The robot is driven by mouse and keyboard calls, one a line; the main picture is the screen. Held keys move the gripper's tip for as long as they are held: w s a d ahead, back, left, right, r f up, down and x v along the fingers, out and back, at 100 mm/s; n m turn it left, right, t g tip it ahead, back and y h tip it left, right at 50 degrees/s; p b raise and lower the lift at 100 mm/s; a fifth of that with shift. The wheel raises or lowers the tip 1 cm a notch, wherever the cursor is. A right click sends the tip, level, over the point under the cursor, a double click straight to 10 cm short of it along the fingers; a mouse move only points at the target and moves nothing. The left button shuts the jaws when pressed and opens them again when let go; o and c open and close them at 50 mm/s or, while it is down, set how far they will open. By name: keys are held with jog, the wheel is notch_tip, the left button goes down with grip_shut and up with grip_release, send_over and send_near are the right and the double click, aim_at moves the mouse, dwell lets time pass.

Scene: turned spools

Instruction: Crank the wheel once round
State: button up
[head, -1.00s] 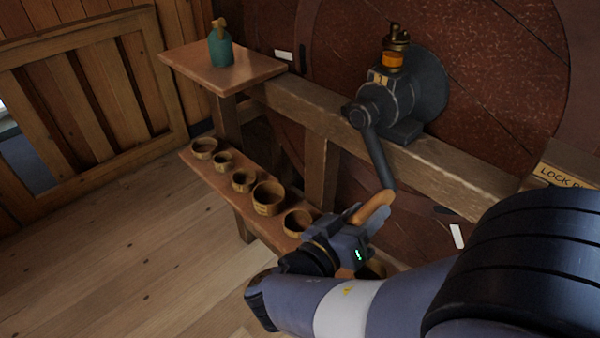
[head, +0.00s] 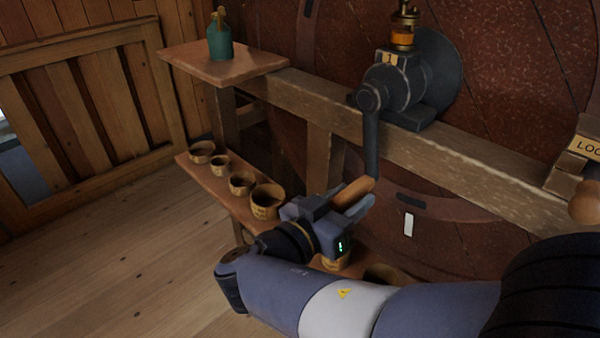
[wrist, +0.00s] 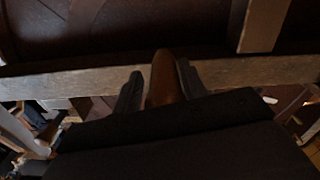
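The crank (head: 371,140) hangs almost straight down from a dark grey gear housing (head: 415,85) on a wooden beam. Its wooden handle (head: 352,192) lies between the fingers of my gripper (head: 345,205). In the wrist view the handle (wrist: 165,78) stands between the two dark fingers, the right one against it; a thin gap seems to show at the left one. The large red-brown wheel (head: 490,70) stands behind the beam, with a white tag (head: 408,225) low on its face. The handle's lower end is hidden by my gripper.
A low shelf (head: 222,190) with several wooden bowls runs left of and behind my gripper. A green bottle (head: 219,43) stands on a higher shelf (head: 185,64). A post labelled "LOC…" (head: 585,147) stands at the right edge. The floor at lower left is clear.

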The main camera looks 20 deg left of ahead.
jog(key=w+a+r+m+b, duration=0.2)
jog(key=a+m+b, duration=0.6)
jog(key=b, duration=0.8)
jog(key=shift+w+a+m+b, duration=0.4)
jog(key=shift+w+a, duration=0.75)
jog(key=shift+a, duration=0.2)
jog(key=v, duration=1.1)
jog(key=shift+b, duration=0.4)
jog(key=shift+d, duration=0.15)
jog(key=x, duration=1.1)
jog(key=shift+p, duration=0.45)
